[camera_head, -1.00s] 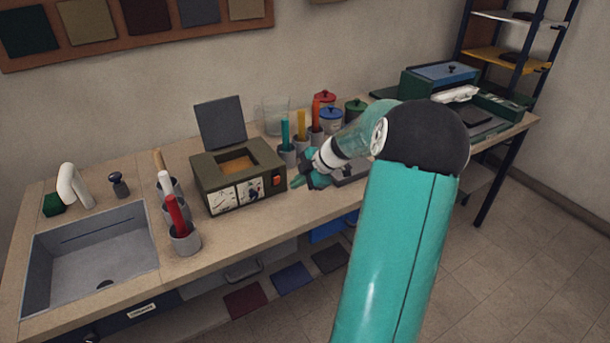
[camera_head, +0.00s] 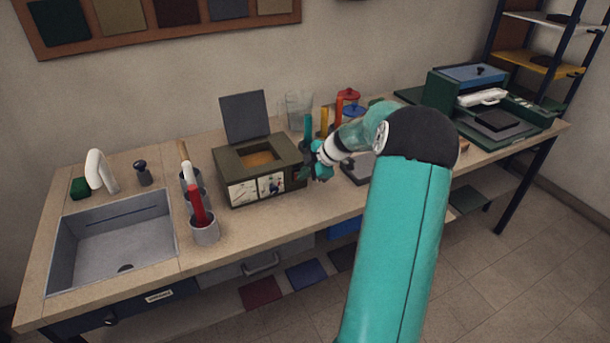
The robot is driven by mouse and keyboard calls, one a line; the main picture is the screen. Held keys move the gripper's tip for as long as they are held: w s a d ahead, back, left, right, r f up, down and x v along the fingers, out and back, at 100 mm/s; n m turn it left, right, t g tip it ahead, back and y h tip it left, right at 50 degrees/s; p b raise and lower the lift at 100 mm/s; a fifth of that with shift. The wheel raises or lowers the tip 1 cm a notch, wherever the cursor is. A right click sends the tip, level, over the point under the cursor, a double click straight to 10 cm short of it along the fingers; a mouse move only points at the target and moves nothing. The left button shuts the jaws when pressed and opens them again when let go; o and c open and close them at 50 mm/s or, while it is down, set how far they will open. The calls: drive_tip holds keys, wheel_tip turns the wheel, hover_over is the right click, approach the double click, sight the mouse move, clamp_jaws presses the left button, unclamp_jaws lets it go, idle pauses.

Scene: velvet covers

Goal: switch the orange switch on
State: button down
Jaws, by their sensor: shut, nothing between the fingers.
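An olive-green box (camera_head: 236,164) with a raised dark lid (camera_head: 245,117) stands on the workbench, with an open top and picture panels on its front. The orange switch is not visible now; my gripper covers the right end of the box's front, where it showed earlier. My gripper (camera_head: 304,174) is shut and empty, its tip in front of that right end. I cannot tell whether it touches the switch, nor the switch's position.
Cups with coloured handles (camera_head: 204,232) stand left of the box by the sink (camera_head: 115,240). More coloured tools (camera_head: 308,130), a clear jug (camera_head: 297,108) and lidded jars (camera_head: 348,98) stand behind my gripper. A green machine (camera_head: 480,95) is at the right end.

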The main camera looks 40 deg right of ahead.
drive_tip(key=shift+w+r+g, duration=0.1)
drive_tip(key=shift+w+g, duration=0.2)
drive_tip(key=shift+g, duration=0.1)
drive_tip(key=shift+r, duration=0.8)
drive_tip(key=shift+s, duration=0.15)
